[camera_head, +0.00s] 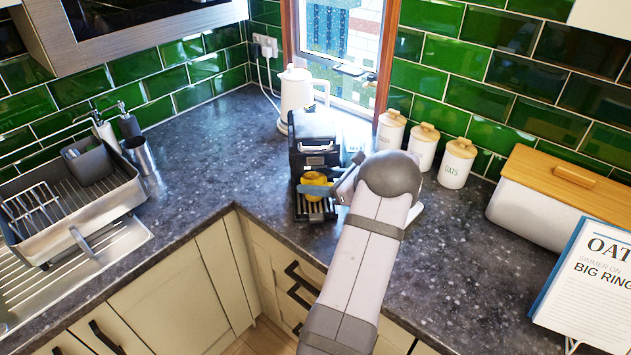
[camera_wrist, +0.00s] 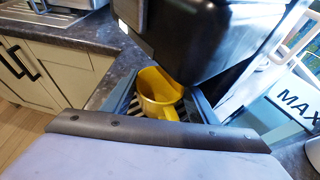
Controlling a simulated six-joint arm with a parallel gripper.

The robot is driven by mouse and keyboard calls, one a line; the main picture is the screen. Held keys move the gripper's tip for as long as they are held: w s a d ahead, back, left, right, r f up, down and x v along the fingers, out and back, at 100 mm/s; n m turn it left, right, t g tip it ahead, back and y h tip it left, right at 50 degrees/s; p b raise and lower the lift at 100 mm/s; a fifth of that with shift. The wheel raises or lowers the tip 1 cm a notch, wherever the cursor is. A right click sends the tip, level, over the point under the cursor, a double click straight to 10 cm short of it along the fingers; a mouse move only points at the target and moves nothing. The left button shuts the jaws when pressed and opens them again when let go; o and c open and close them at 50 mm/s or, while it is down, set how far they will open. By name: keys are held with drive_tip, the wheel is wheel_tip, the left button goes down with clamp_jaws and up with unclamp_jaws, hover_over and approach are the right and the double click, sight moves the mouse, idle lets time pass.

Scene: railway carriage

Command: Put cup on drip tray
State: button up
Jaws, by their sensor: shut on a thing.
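A yellow cup (camera_head: 315,181) is at the front of the black coffee machine (camera_head: 314,143), directly over its slatted drip tray (camera_head: 316,211). My gripper (camera_head: 318,187) reaches in from the right and is shut on the cup. In the wrist view the cup (camera_wrist: 155,86) stands roughly upright between the two blue-grey fingers, its open top showing and its handle toward my wrist. Dark slats show around the cup's base there. I cannot tell whether the cup touches the tray. My gripper hides part of the cup and tray.
A white kettle (camera_head: 296,96) stands behind the machine. Lidded canisters (camera_head: 424,146) and a bread bin (camera_head: 545,205) line the wall at right. A dish rack (camera_head: 75,195) is at left. The counter (camera_head: 205,150) left of the machine is clear.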

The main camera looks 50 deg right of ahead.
drive_tip(key=shift+f, duration=0.1)
drive_tip(key=o, duration=1.3)
drive_tip(key=shift+c, duration=0.2)
drive_tip(key=shift+s+d, duration=0.1)
drive_tip(key=shift+s+d+r+b, duration=0.15)
drive_tip(key=shift+s+r+b, duration=0.1)
drive_tip(key=shift+s+b, duration=0.2)
drive_tip(key=v, duration=0.2)
drive_tip(key=b+v, duration=0.1)
drive_tip(key=v, duration=0.3)
drive_tip(key=shift+s+a+b, duration=0.1)
drive_tip(key=shift+a+b, duration=0.2)
drive_tip(key=shift+b, duration=0.1)
